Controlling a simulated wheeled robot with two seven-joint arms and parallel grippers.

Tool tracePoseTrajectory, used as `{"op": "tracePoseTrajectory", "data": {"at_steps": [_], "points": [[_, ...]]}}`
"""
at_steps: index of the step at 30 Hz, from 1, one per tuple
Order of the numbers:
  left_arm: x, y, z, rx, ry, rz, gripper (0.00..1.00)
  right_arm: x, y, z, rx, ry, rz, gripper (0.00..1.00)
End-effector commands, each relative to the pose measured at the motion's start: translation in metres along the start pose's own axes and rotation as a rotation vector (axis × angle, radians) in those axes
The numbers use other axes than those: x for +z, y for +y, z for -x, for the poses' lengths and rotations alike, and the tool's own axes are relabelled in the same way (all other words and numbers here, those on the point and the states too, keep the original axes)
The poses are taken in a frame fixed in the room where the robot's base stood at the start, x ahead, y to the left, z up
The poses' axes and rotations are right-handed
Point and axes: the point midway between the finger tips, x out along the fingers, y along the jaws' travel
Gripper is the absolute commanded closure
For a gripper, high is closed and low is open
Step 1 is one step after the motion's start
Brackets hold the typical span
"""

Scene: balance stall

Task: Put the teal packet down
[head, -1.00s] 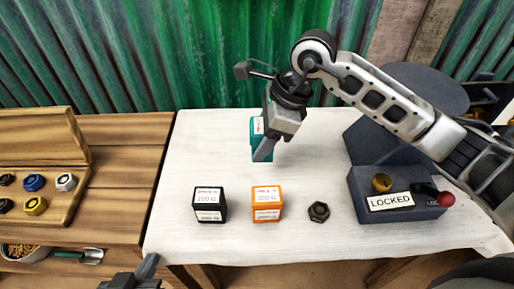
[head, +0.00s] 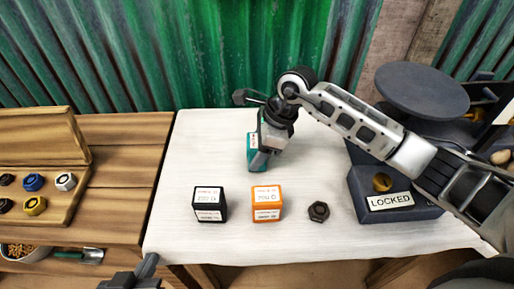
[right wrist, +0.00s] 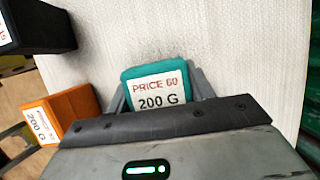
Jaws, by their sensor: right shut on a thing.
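The teal packet (head: 252,158) is upright in the head view, behind the black and orange packets, at or just above the white cloth; I cannot tell if it touches. My right gripper (head: 266,160) is shut on it, with a finger along its side. In the right wrist view the teal packet (right wrist: 160,87) sits between the fingers, its label reading "PRICE 60, 200 G". My left gripper (head: 146,268) shows only in part at the bottom edge of the head view, away from the packets; its opening is unclear.
A black packet (head: 209,204), an orange packet (head: 266,204) and a dark nut (head: 318,211) stand in front on the cloth (head: 220,240). A dark balance marked LOCKED (head: 389,202) is at right, partly behind my arm. A wooden nut box (head: 48,150) is at left. Cloth left of the teal packet is clear.

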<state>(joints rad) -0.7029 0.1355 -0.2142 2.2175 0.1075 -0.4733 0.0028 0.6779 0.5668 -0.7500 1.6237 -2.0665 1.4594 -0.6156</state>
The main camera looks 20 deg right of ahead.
Motion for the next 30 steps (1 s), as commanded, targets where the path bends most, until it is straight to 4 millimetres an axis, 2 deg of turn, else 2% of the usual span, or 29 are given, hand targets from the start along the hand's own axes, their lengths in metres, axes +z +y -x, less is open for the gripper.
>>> {"op": "tracePoseTrajectory", "data": {"at_steps": [1,2,3,4,11,16,30], "points": [[0.002,0.0,-0.002,0.0,0.001,0.0,1.0,-0.001,0.0,-0.003,-0.001,-0.001,0.0,0.75],[0.001,0.0,-0.001,0.0,0.002,0.0,1.0,-0.001,0.0,-0.002,0.0,0.0,0.0,0.39],[0.0,0.0,-0.001,0.0,0.002,-0.001,1.0,-0.001,0.0,-0.001,0.0,0.0,0.0,0.28],[0.0,0.0,-0.001,0.0,0.002,-0.001,1.0,-0.001,0.0,-0.001,0.0,0.0,0.0,0.26],[-0.001,0.0,0.0,0.0,0.005,-0.001,1.0,0.0,0.0,-0.001,0.0,0.0,0.0,0.26],[-0.003,0.001,0.001,0.001,0.004,0.0,1.0,0.001,-0.001,0.009,-0.002,-0.001,0.0,0.26],[0.003,0.0,-0.001,0.0,-0.007,0.001,1.0,0.0,-0.001,0.101,-0.004,0.0,0.0,0.26]]}}
